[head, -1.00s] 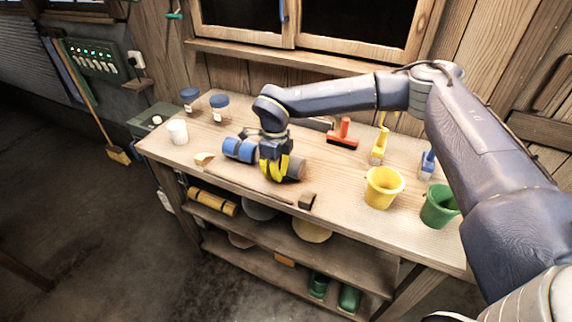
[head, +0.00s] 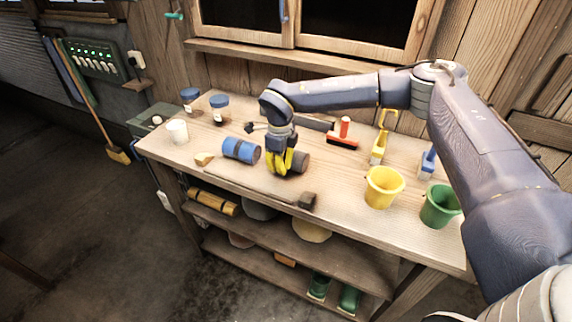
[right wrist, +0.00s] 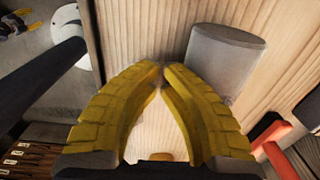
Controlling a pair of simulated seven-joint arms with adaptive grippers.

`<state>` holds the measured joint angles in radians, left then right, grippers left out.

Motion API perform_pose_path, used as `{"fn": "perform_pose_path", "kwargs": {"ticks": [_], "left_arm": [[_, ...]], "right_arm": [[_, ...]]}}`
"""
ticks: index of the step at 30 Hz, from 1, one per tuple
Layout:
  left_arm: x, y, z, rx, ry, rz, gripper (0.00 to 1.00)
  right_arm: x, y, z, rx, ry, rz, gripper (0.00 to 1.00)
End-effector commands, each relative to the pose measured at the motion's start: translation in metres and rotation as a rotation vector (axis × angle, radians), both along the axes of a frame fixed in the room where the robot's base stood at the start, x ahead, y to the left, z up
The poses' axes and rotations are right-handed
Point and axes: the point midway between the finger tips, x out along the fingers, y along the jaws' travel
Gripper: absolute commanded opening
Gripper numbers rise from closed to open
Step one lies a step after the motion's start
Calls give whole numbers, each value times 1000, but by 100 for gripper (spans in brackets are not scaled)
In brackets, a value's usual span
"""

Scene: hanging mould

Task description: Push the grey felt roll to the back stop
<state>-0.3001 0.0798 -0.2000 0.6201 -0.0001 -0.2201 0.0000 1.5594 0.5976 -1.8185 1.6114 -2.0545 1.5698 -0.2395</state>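The grey felt roll (head: 301,160) lies on the workbench, partly hidden behind my right gripper (head: 278,171) in the head view. In the right wrist view the roll (right wrist: 226,58) is a plain grey cylinder just right of the fingers. The yellow fingers of my right gripper (right wrist: 162,66) meet at the tips with nothing between them. They are close beside the roll; I cannot tell whether they touch it. A dark bar (head: 317,123) lies behind the roll; I cannot tell if it is the back stop. My left gripper is not in view.
A blue roll (head: 240,150) lies left of the gripper. A red brush (head: 342,135), a yellow bucket (head: 383,188) and a green bucket (head: 439,205) stand to the right. A dark block (head: 307,201) lies by the front edge. Jars and a white cup (head: 177,132) are at left.

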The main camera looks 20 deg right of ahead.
Motion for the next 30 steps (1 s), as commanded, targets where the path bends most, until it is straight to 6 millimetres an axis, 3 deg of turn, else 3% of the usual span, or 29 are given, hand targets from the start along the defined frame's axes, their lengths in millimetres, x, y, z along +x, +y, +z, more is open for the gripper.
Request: {"fn": "perform_pose_path", "kwargs": {"ticks": [30], "left_arm": [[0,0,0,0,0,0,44]], "right_arm": [[30,-30,-1,-1,0,-1,0]]}}
